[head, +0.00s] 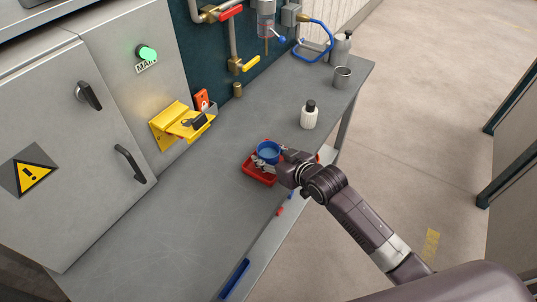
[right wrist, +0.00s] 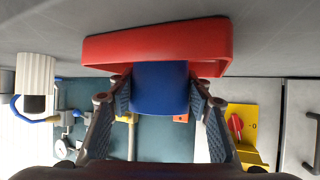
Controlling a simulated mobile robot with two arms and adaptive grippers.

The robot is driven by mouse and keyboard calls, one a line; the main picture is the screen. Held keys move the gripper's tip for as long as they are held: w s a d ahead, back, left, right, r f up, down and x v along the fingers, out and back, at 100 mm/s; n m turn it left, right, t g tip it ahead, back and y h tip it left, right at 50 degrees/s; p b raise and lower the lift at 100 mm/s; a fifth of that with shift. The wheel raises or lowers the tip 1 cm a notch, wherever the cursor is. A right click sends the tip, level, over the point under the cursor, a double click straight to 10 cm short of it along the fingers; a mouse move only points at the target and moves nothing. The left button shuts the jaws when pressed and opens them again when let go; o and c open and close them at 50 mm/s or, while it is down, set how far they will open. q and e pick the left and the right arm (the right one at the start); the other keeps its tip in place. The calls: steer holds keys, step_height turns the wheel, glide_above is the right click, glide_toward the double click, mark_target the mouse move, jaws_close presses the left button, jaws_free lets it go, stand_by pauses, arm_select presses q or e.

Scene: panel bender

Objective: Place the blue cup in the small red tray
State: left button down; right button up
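The small red tray (head: 258,177) lies on the grey bench near its front edge; its wall fills the upper middle of the right wrist view (right wrist: 150,42). The blue cup (head: 267,152) is upright over the tray in the head view. In the right wrist view the cup (right wrist: 160,88) rises behind the tray's near wall, which hides its base, so I cannot tell whether it touches the floor. My right gripper (right wrist: 160,95) has a finger against each side of the cup. It reaches in from the right in the head view (head: 282,160). My left gripper is out of view.
A white bottle with a black cap (head: 309,116) stands behind the tray. A metal cup (head: 342,77) is at the far end. A yellow bracket (head: 180,122) juts from the cabinet at the back left. The bench left of the tray is clear.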

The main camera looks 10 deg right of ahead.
steer(key=o, duration=0.3)
steer(key=shift+r, duration=0.15)
steer(key=b+v, duration=0.1)
steer(key=v, duration=0.9)
steer(key=shift+s+d+r, duration=0.1)
steer(key=shift+s+d, duration=0.1)
steer(key=shift+s, duration=0.15)
steer(key=shift+s+d+r, duration=0.15)
steer(key=shift+s+r, duration=0.25)
steer(key=shift+s, duration=0.05)
steer(key=shift+c, duration=0.5)
stand_by(0.8)
